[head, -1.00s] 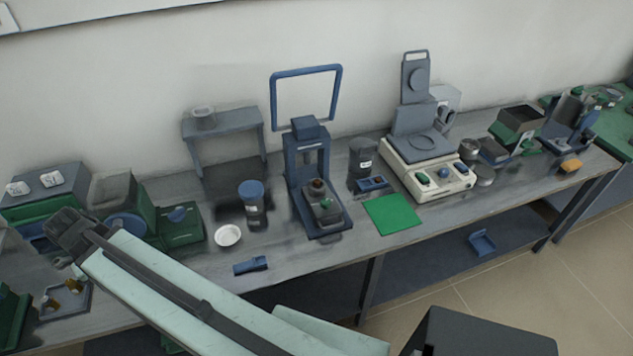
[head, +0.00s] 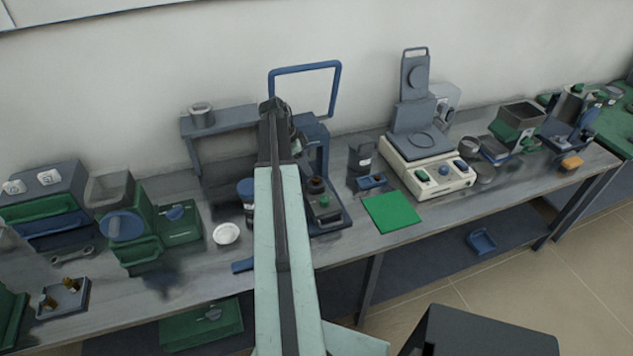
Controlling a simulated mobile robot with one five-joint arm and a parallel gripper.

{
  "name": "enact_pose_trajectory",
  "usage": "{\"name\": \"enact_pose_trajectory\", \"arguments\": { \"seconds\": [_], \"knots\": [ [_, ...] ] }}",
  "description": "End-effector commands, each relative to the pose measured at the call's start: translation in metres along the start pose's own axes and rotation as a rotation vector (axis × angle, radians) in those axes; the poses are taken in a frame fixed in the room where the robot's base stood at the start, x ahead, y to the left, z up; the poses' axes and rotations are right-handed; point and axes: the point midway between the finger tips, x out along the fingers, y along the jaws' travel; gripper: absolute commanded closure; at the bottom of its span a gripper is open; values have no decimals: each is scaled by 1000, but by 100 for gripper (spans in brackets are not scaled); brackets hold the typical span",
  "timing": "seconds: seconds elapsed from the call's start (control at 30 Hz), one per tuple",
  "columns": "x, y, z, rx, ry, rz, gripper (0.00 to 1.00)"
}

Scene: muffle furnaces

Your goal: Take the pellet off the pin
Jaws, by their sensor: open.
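A blue press-like stand (head: 316,135) with a raised blue loop handle (head: 306,68) stands in the middle of the bench. On its base are a small dark brown round piece (head: 317,184) and a green part (head: 323,202). I cannot tell at this size whether the brown piece is the pellet, and no pin is clear. My gripper (head: 287,135) is open at the end of my raised arm, in front of the stand's left side as seen here. Its fingertips are hard to make out. My arm hides the stand's left side and part of a blue-lidded jar (head: 246,190).
A white dish (head: 226,234) lies left of my arm. A green mat (head: 392,213) and a cream hotplate-like device (head: 430,175) lie right of the stand. A grey shelf (head: 222,121) stands behind. Green machines (head: 143,225) crowd the left. The bench front has bare patches.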

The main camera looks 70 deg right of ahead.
Motion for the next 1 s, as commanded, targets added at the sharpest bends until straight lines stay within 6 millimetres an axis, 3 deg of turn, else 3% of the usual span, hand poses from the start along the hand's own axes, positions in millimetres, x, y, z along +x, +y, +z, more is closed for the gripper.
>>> {"name": "enact_pose_trajectory", "arguments": {
  "seconds": [0.07, 0.27, 0.53, 0.8, 0.97, 1.0],
  "knots": [
    [16, 0, 3, -1, 0, 0, 51],
    [21, 0, 1, -2, -1, 0, 51],
    [66, 0, 0, -1, -1, -1, 51],
    [66, 0, -3, -3, -1, -1, 51],
    [66, 0, -3, -2, -1, 0, 96],
    [66, 0, -3, -2, -1, 0, 100]
  ]
}}
